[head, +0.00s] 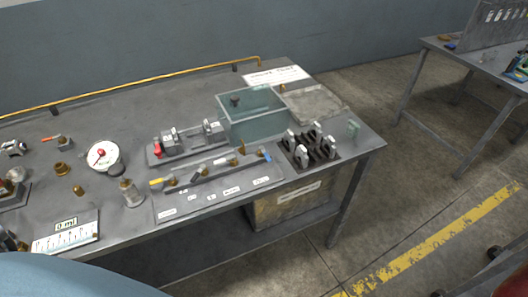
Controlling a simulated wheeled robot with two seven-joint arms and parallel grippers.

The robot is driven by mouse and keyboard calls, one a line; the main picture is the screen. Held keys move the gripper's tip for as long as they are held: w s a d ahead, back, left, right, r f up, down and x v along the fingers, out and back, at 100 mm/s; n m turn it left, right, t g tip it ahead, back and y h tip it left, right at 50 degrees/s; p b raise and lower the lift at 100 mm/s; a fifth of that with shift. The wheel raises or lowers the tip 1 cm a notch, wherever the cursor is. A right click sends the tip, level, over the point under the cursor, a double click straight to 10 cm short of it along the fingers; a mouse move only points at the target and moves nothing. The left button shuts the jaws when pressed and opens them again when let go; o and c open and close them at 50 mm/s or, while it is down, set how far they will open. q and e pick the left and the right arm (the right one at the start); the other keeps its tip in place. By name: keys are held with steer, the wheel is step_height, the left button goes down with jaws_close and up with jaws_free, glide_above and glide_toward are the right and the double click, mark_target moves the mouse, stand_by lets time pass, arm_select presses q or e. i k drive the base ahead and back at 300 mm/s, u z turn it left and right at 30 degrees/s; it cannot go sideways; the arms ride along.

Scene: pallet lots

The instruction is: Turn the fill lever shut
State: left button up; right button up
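A manifold (208,175) with a row of small valves lies along a grey plate (215,202) near the front edge of the bench. A yellow lever (157,182) sits at its left end and a blue lever (266,155) at its right end. Small white labels lie on the plate in front of the valves; their print is too small to read, so I cannot tell which lever is the fill lever or how it is turned. A clear tank (251,118) stands behind the right end of the manifold. Neither of my grippers is in view.
A fixture with a red part (157,150) stands behind the manifold. A dial gauge (103,155), brass fittings and a "0 ml" display (66,223) are to the left. A black rack (308,153) is on the right. Another table (475,62) stands across open floor.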

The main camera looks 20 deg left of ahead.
mark_target(262, 147)
steer(key=z, duration=1.05)
steer(key=k, duration=0.85)
steer(key=u, duration=0.95)
steer(key=i, duration=0.45)
